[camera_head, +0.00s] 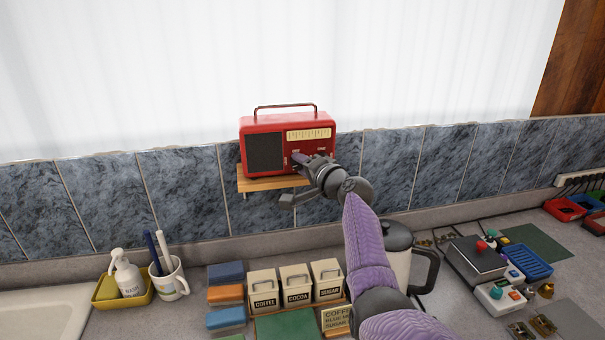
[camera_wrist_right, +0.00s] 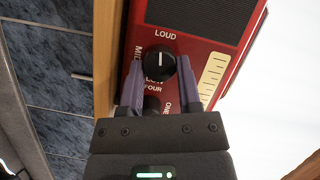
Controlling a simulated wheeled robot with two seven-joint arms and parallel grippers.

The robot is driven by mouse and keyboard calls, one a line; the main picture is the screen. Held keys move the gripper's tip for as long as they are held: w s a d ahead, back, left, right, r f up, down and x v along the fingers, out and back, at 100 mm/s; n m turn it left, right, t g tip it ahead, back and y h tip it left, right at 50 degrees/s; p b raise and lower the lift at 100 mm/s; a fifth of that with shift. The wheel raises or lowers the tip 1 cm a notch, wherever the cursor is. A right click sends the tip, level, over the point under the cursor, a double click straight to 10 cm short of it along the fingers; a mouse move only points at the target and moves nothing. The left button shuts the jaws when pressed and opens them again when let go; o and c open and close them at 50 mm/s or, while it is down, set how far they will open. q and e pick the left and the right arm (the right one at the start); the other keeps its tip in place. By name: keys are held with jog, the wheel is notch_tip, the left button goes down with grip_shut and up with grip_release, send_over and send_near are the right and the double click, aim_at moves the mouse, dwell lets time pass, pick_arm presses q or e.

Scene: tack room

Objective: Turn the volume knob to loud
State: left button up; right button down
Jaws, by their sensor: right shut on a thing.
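A red radio (camera_head: 288,142) with a dark speaker grille, a cream dial and a top handle stands on a wooden shelf (camera_head: 270,184) against the tiled wall. In the right wrist view, the black volume knob (camera_wrist_right: 162,70) has a white line that lies along the picture's vertical, towards the word LOUD above it. My right gripper (camera_head: 303,160) reaches the radio's front, its purple fingers on both sides of this knob, shut on it. A second black knob (camera_wrist_right: 152,104) sits just below, partly hidden. The gripper hides part of the radio front in the head view. My left gripper is out of view.
Below the shelf, the counter holds canisters (camera_head: 297,284), a steel jug (camera_head: 398,255), a mug (camera_head: 170,279) and a soap bottle (camera_head: 127,275). Small boxes and a blue tray (camera_head: 529,261) stand at the right. The wall left of the radio is clear.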

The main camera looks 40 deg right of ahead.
jog(key=shift+f+m+t+b, duration=0.25)
jog(key=shift+m+t+b, duration=0.15)
jog(key=shift+m+b, duration=0.4)
jog(key=shift+r, duration=0.1)
jog(key=shift+c, duration=1.4)
grip_release()
jog(key=s+a, duration=0.1)
jog(key=s, duration=0.8)
jog(key=shift+s, duration=0.4)
